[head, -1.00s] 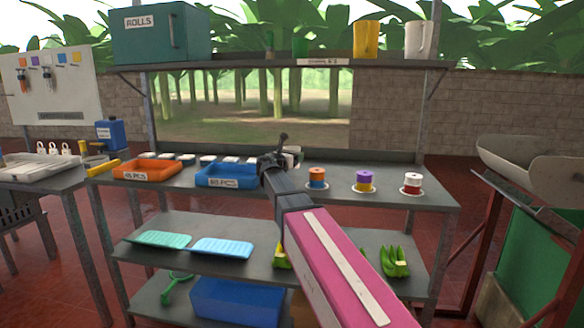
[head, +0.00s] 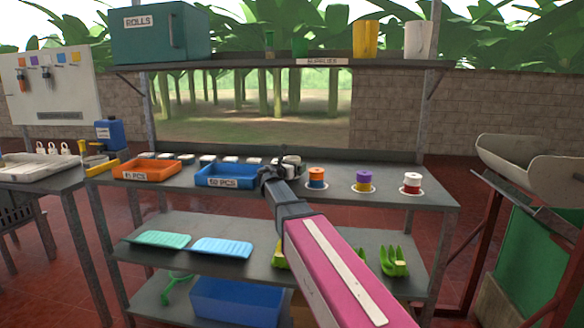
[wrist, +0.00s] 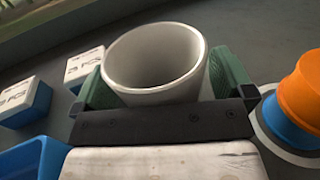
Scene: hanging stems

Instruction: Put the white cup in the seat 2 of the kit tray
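A white cup (wrist: 158,62), open end showing, stands between the two green fingers of my gripper (wrist: 165,80) in the wrist view. The fingers are spread on either side of it; firm contact on both sides is not visible. In the head view my gripper (head: 277,170) is low at the workbench, just right of the blue bin, and partly hides the cup (head: 291,162). A pale tray (head: 40,171) with compartments lies on the left table and looks like the kit tray. Its seat numbers are not readable.
The blue bin (head: 226,181) and orange bin (head: 146,177) stand left of my gripper, with small white-topped blocks behind. Spools on white discs, the nearest orange and blue (head: 316,181), stand right. An upper shelf (head: 280,63) holds a yellow cup (head: 366,39) and a white mug (head: 418,40).

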